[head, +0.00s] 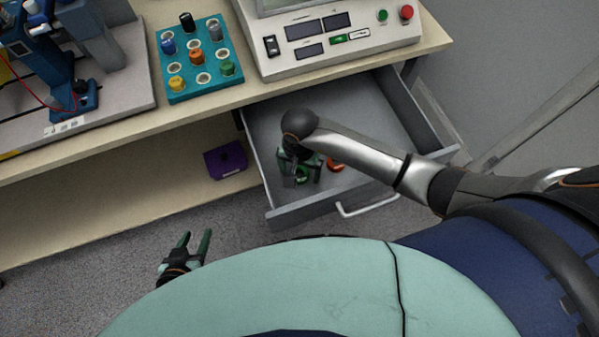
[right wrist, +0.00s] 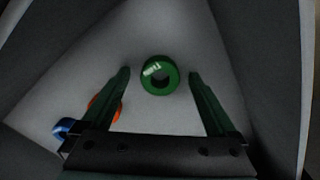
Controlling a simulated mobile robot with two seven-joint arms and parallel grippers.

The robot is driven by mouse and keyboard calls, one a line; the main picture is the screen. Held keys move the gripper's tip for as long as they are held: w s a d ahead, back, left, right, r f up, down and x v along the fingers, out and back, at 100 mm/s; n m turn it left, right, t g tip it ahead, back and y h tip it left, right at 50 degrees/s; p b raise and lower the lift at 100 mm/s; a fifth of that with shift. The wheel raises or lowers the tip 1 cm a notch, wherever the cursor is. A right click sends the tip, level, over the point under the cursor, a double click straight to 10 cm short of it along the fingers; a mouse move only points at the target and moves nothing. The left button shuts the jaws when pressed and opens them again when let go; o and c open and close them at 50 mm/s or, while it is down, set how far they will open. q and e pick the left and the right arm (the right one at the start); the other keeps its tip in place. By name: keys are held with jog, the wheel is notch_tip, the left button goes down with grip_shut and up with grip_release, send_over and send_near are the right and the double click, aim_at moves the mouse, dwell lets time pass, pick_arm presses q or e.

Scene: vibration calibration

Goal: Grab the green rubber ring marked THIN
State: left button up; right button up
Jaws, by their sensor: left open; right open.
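The green ring (right wrist: 160,75) lies on the drawer floor and shows a pale label, too small to read. In the head view the green ring (head: 302,174) is partly covered by my right gripper (head: 299,180). My right gripper also shows in the right wrist view (right wrist: 160,80), open and empty, with its fingers pointing down into the drawer and the ring between and just beyond the fingertips. My left gripper (head: 195,240) is open and empty, out in front of the bench over the floor.
The open drawer (head: 400,100) has walls close around my right gripper. An orange ring (head: 335,165) lies beside the green one; a blue ring (right wrist: 66,128) is further left in the wrist view. A teal tray (head: 206,92) and a control box (head: 340,62) stand on the bench.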

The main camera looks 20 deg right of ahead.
jog(key=c, duration=1.4)
